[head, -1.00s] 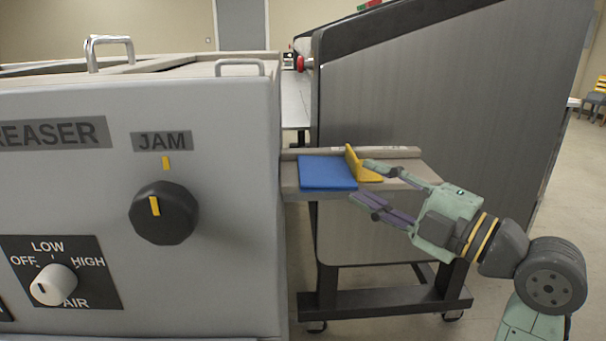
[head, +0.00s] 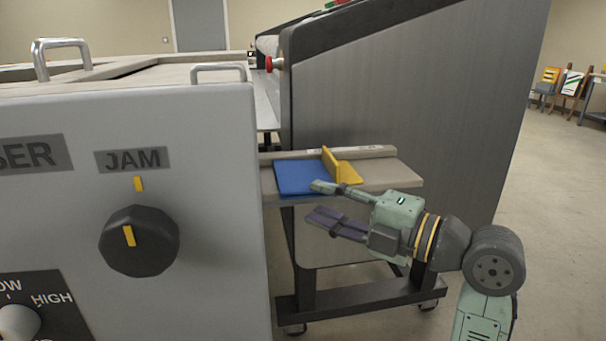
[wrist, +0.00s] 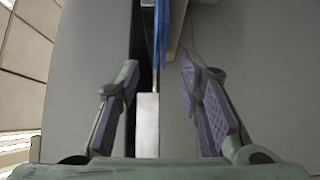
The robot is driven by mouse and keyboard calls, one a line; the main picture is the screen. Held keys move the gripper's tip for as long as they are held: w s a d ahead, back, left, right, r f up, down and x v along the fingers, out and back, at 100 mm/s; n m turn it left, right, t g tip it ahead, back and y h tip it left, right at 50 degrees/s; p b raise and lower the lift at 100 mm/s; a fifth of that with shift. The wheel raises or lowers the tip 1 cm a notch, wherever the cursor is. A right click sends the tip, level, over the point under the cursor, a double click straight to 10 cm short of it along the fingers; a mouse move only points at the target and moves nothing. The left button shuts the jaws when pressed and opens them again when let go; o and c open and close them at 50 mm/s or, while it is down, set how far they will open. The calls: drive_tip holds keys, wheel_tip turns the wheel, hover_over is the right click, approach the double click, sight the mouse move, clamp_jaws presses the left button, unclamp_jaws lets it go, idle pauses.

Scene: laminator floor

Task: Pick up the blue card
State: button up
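The blue card (head: 299,178) lies flat on a beige shelf (head: 396,172) between the two machines, with its front edge along the shelf's front edge. A yellow L-shaped piece (head: 342,169) stands at its right side. My gripper (head: 318,202) is open and empty, at the front of the shelf; its upper finger overlaps the card's front right corner in the head view. In the wrist view the blue card (wrist: 172,25) shows edge-on as a narrow strip at the top, ahead of the gap between the open fingers (wrist: 160,88). No contact with the card can be made out.
A grey machine panel with a black JAM knob (head: 139,241) stands close at the left. A tall dark-sided machine (head: 400,100) rises behind the shelf. A black wheeled frame (head: 362,299) is below. Open floor (head: 545,190) lies to the right.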

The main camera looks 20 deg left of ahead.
sight(303, 178)
drive_tip(key=a, duration=0.3)
drive_tip(key=shift+w+a, duration=0.15)
drive_tip(key=shift+w, duration=0.15)
clamp_jaws()
